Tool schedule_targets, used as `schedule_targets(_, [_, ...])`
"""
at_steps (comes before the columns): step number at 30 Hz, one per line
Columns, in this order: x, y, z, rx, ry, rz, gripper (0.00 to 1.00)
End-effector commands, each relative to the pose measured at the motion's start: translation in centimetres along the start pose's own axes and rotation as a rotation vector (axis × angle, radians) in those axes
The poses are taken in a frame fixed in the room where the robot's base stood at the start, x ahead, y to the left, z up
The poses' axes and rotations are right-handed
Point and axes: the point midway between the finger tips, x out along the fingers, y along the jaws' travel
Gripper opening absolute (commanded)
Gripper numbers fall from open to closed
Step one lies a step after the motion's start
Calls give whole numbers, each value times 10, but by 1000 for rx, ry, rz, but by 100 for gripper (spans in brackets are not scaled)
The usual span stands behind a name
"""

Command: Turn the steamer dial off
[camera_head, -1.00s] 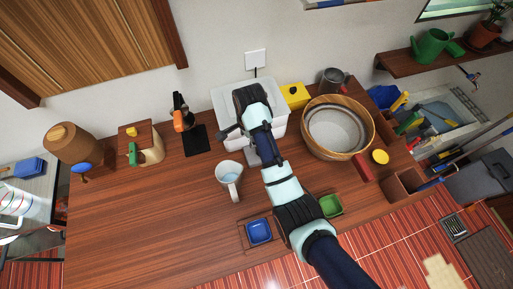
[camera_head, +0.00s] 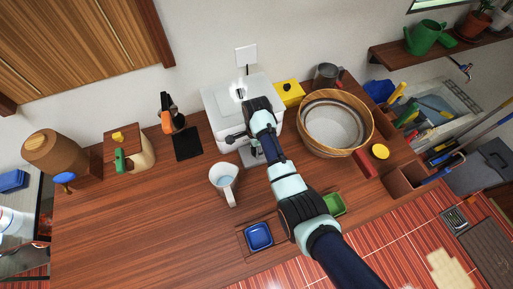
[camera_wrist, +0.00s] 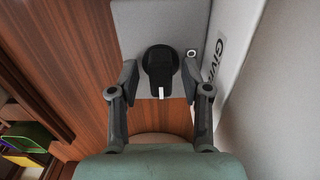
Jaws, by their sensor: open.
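The steamer dial (camera_wrist: 160,66) is a round black knob on a pale panel in the wrist view, its white mark pointing to the bottom of the picture. My gripper (camera_wrist: 160,76) is open, with one finger on each side of the dial. In the head view, the white coffee machine (camera_head: 222,100) stands against the wall. My arm reaches its front right side and hides the dial and the fingers there.
A wooden-rimmed bowl (camera_head: 337,122) and a yellow box (camera_head: 289,93) stand to the right. Blue (camera_head: 258,236) and green (camera_head: 333,203) trays lie near the front edge. The left counter is mostly clear.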

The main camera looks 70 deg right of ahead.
Motion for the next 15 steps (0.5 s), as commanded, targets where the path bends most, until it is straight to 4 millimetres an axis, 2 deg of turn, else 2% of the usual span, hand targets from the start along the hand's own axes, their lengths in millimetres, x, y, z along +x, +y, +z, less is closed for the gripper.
schedule_targets(4, [0, 0, 0, 0, 0, 0, 46])
schedule_targets(12, [-1, 0, 0, 0, 0, 0, 1])
schedule_targets(15, [-1, 0, 0, -1, 0, 0, 0])
